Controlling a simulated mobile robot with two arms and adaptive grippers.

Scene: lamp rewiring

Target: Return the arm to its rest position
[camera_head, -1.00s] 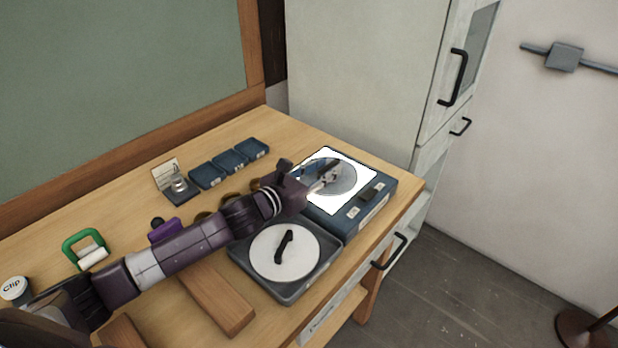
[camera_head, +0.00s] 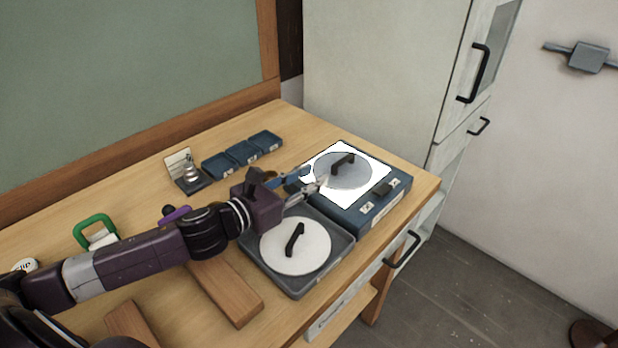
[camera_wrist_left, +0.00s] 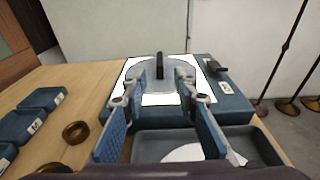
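My left arm comes in from the left over the wooden table. Its gripper (camera_head: 312,180) is just left of the blue box with a lit white top (camera_head: 373,207). In the left wrist view, the gripper's two blue-padded fingers (camera_wrist_left: 158,92) are apart with nothing held between them. A grey disc (camera_head: 338,177) with a black handle (camera_head: 343,160) lies on the lit top, beyond the fingertips. My right gripper is not in view.
A grey tray (camera_head: 340,246) holds a white disc (camera_head: 296,256) with a black handle. Several small blue trays (camera_head: 242,153) stand behind the arm. A green-handled item (camera_head: 93,226) and a wooden block (camera_head: 226,291) lie near the arm. A tall cabinet (camera_head: 380,70) stands behind.

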